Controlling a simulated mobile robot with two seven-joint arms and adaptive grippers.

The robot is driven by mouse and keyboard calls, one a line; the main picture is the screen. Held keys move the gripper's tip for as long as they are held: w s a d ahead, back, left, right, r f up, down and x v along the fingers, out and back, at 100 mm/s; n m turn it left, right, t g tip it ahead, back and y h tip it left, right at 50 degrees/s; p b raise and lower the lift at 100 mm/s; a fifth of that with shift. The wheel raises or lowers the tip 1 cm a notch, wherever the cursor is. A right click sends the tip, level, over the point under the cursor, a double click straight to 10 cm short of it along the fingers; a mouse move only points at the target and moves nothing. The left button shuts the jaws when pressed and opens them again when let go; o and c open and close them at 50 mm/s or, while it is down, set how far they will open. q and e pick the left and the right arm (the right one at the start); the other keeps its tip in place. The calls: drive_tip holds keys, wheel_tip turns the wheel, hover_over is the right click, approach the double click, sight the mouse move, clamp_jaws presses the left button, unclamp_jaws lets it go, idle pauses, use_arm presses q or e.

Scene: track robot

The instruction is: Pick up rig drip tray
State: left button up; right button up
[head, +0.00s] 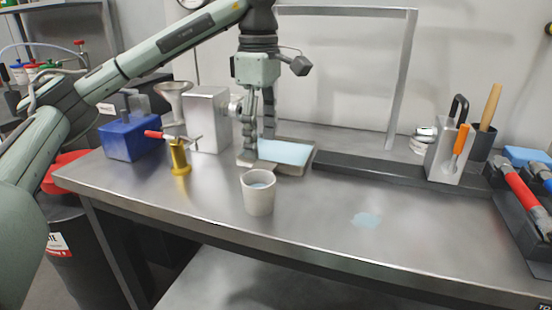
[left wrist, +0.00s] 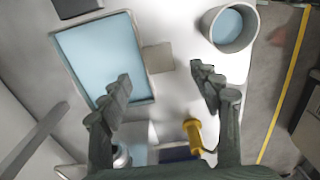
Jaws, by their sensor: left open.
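The rig drip tray (head: 290,171) is a shallow grey rectangular tray with light blue liquid in it, lying on the metal bench. It also shows in the left wrist view (left wrist: 142,62), with a small grey-brown tab (left wrist: 158,58) on one side. My left gripper (head: 249,152) is low over the tray's left end in the head view. In the left wrist view its two fingers (left wrist: 163,86) are wide apart with nothing between them; one fingertip overlaps the tray's corner in the picture. Whether it touches the tray, I cannot tell. My right gripper is not in view.
A pale cup (head: 258,203) of bluish liquid stands in front of the tray. A brass valve piece (head: 179,158) with a red handle, a blue box (head: 127,140) and a steel box (head: 208,120) are left. A dark rail (head: 395,170) is right. A blue puddle (head: 366,220) lies front right.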

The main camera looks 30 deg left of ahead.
sight(264, 166)
use_arm(q)
drive_tip(key=f, duration=0.5)
drive_tip(key=shift+w+d, duration=0.1)
drive_tip(key=shift+d, duration=0.1)
drive_tip(key=shift+c, duration=0.6)
clamp_jaws()
